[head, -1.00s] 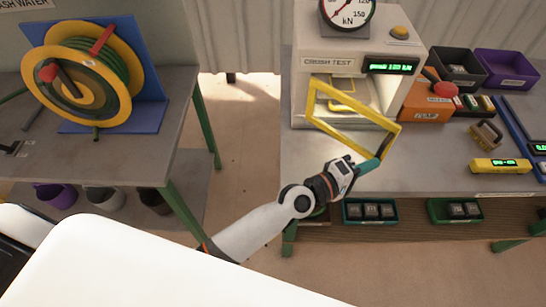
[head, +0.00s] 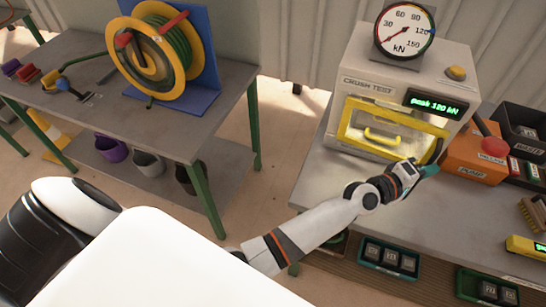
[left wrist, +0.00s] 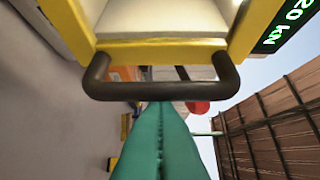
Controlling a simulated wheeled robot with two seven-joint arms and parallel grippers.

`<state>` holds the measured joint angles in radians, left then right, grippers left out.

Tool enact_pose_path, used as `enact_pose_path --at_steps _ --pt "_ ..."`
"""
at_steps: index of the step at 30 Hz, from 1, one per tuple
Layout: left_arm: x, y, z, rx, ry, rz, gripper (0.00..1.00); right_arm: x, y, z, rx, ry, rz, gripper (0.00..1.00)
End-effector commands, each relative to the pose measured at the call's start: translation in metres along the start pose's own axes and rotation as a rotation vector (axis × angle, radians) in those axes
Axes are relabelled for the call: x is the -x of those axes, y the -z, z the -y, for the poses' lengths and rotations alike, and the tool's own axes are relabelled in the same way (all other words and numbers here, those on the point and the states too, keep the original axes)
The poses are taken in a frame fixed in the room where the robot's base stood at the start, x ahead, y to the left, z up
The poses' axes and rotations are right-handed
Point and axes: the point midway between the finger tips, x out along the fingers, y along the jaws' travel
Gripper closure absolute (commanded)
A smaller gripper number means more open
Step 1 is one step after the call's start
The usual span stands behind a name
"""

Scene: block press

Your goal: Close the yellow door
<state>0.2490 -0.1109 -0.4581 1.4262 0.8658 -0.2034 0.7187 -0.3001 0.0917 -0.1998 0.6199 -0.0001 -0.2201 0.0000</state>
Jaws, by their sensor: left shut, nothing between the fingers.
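The yellow door (head: 393,152) is a yellow frame on the front of the crush test press (head: 364,62). It stands close to the press front in the head view; I cannot tell whether it is fully shut. Its dark handle (head: 438,150) is at the right end. In the left wrist view the dark bar handle (left wrist: 160,90) crosses in front of the yellow frame (left wrist: 160,50). My left gripper (head: 432,168) is shut and empty, its teal fingers (left wrist: 160,135) pointing at the handle; whether they touch it is unclear. My right gripper is not in view.
An orange pump (head: 473,158) with a red knob stands right of the press. A black bin (head: 520,128) is behind it. A hose reel (head: 155,55) sits on the left table. Bench top in front of the press (head: 330,185) is clear.

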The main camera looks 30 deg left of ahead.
Motion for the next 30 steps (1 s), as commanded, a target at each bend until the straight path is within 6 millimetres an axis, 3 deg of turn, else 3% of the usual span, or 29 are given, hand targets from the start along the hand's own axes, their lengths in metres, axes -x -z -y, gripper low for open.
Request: enact_pose_path --at_steps 13,30 --pt "-0.010 -0.010 -0.001 0.000 -0.001 -0.004 1.00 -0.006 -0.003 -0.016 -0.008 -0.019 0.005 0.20" --pt "-0.009 -0.007 0.000 0.001 -0.001 -0.004 1.00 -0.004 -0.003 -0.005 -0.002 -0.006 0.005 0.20"
